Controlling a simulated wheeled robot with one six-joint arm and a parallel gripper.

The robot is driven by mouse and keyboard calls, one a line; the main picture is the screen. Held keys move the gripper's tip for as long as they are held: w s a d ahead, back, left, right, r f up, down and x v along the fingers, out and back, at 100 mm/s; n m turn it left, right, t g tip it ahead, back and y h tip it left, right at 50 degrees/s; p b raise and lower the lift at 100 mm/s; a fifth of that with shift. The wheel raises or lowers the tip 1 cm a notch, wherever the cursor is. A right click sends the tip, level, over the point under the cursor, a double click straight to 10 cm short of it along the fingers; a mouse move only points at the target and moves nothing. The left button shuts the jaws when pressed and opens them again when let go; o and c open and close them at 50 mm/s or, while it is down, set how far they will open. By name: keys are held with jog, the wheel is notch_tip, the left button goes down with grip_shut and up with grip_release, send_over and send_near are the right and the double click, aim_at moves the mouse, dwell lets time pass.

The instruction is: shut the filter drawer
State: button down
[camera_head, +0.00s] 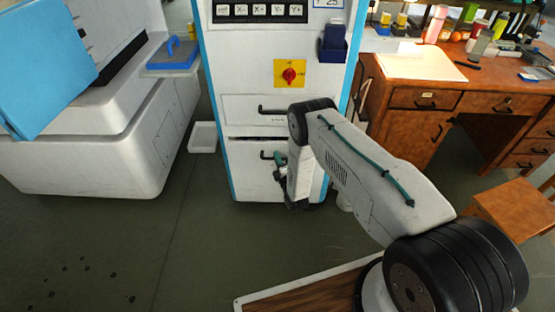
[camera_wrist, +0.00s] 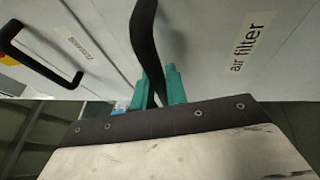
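The filter drawer (camera_head: 246,173) is the lower drawer of the white cabinet with blue edges. Its "air filter" label (camera_wrist: 246,42) reads in the wrist view. A dark gap shows along its top edge in the head view, so it seems to stand a little out. Its black bar handle (camera_wrist: 145,35) runs between the teal fingers of my gripper (camera_wrist: 160,88), which look shut on it. In the head view my gripper (camera_head: 280,162) is at this handle, partly hidden by my arm.
A red rotary switch (camera_head: 290,74) sits above. A white machine (camera_head: 90,150) stands left, a wooden desk (camera_head: 400,100) right. Floor (camera_head: 190,240) is clear at front left.

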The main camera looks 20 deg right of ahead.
jog(key=shift+w+d, duration=0.3)
jog(key=shift+w, duration=0.65)
jog(key=shift+w+d, duration=0.3)
jog(key=shift+w, duration=0.65)
jog(key=shift+r, duration=0.1)
jog(key=c, duration=1.4)
grip_release()
jog(key=shift+c, duration=0.2)
jog(key=shift+s, duration=0.1)
jog(key=v, duration=0.7)
jog(key=shift+s, duration=0.25)
